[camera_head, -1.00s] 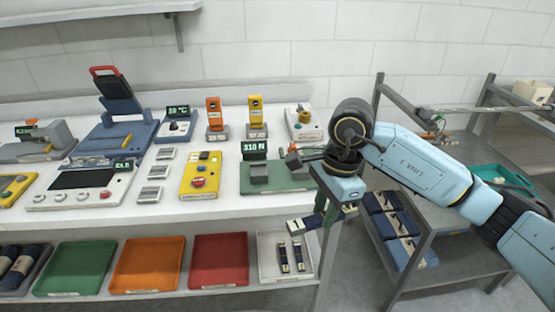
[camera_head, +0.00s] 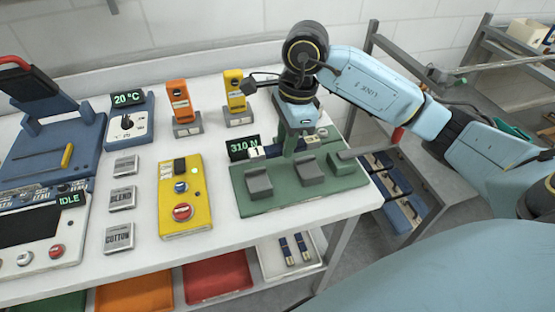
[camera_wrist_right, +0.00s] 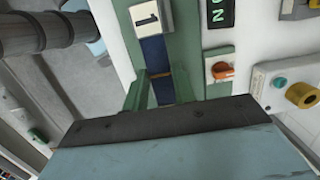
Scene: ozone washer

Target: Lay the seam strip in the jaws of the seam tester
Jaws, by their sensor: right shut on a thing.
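The seam tester's green base (camera_head: 283,203) lies at the right end of the white table, with two grey jaw blocks (camera_head: 258,183) (camera_head: 311,170) on it and a display reading about 310 N. My right gripper (camera_head: 292,147) points down over the rear of the tester. It is shut on the dark blue seam strip (camera_head: 273,152), whose white end label marked 1 points left. In the right wrist view, the seam strip (camera_wrist_right: 157,60) lies between the green fingers of the gripper (camera_wrist_right: 160,88). Its height above the tester is hard to tell. My left gripper is out of view.
A yellow box (camera_head: 181,205) with a red button stands left of the tester. Orange (camera_head: 180,101) and yellow (camera_head: 236,95) upright devices stand behind. A tray (camera_head: 290,252) with two strips is on the shelf below. A rack stands right of the table.

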